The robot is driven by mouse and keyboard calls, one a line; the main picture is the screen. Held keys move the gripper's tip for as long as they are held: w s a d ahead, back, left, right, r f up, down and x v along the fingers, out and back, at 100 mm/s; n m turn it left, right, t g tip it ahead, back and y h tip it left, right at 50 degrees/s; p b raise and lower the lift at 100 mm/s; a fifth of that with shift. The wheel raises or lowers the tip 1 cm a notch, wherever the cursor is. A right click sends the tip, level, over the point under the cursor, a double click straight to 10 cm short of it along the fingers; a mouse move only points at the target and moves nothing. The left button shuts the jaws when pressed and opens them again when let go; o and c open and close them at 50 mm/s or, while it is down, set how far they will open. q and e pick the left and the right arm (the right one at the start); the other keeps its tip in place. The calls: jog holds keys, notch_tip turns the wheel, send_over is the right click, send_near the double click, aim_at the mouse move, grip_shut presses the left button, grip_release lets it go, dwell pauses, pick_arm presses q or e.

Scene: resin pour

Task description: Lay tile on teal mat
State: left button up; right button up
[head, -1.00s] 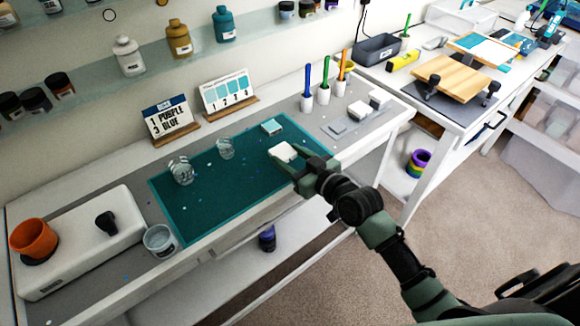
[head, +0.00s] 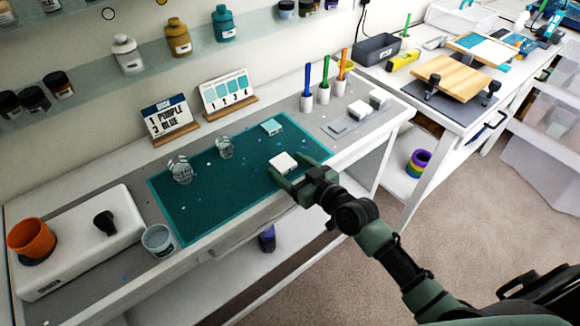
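The teal mat (head: 225,205) lies on the workbench. My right gripper (head: 284,165) is over the mat's right part, its two fingers on either side of a white tile (head: 284,161). The fingers look shut on the tile, and their ends partly hide its edges. The tile is flat and level, at or just above the mat; I cannot tell whether it touches. A small block with a teal top (head: 272,127) is at the mat's back edge. My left gripper is not in view.
Two clear cups (head: 181,170) (head: 225,147) stand on the mat, among small scattered specks. Another clear cup (head: 158,240) stands at its front left corner. White blocks (head: 359,110) and upright coloured sticks (head: 325,83) are to the right. Sign cards (head: 170,120) stand behind.

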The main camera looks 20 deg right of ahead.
jog(key=shift+r, duration=0.1)
jog(key=shift+r, duration=0.2)
jog(key=b+v, duration=0.1)
jog(key=v, duration=1.1)
jog(key=s+d+f+m+g+h, duration=0.1)
jog(key=s+d+f+g+h, duration=0.15)
jog(key=f, duration=0.85)
jog(key=s+d+f+m+g+h, duration=0.1)
jog(key=s+d+f, duration=0.15)
jog(key=f, duration=0.75)
jog(key=s+d+f+m+g+h, duration=0.1)
jog(key=s+d+f+g, duration=0.15)
jog(key=f, duration=0.85)
jog(key=s+a+f+g, duration=0.2)
jog(key=s+f, duration=0.5)
jog(key=s, duration=0.3)
jog(key=s+a+f+g, duration=0.1)
jog(key=s+f+g, duration=0.2)
jog(key=s+f, duration=0.4)
jog(key=s+a+f+n+g+h, duration=0.1)
jog(key=s+f, duration=0.6)
jog(key=s, duration=0.7)
jog(key=shift+a+f+g, duration=0.2)
jog(key=shift+a+g, duration=0.7)
